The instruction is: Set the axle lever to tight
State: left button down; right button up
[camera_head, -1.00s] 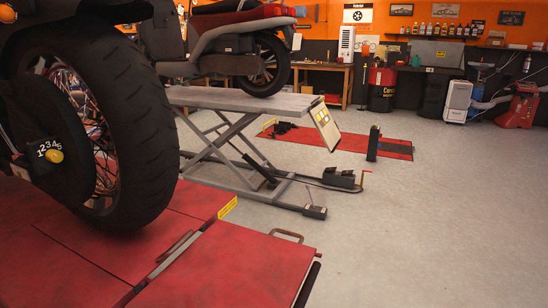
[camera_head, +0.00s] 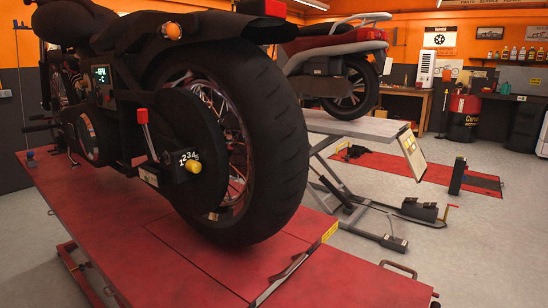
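A black motorcycle stands on a red lift, its rear wheel (camera_head: 262,145) towards me. At the wheel's hub is a dark block with a scale of white numbers (camera_head: 188,157) and a yellow knob (camera_head: 194,167). Just left of it a lever with a red grip (camera_head: 143,117) stands nearly upright, its top leaning slightly left. It looks like the axle lever, but I cannot read any tight marking. Neither of my grippers is in view.
The red lift deck (camera_head: 190,255) fills the foreground. A second motorcycle (camera_head: 340,65) stands on a grey lift (camera_head: 365,128) behind at the right. A red drum (camera_head: 463,115) stands at the back.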

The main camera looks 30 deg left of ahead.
aim_at(142, 114)
jog(key=k+j, duration=0.1)
jog(key=j, duration=0.3)
jog(key=k+j, duration=0.1)
jog(key=j, duration=0.3)
jog(key=k+j, duration=0.1)
jog(key=j, duration=0.3)
jog(key=k+j, duration=0.1)
jog(key=j, duration=0.7)
jog(key=k, duration=0.05)
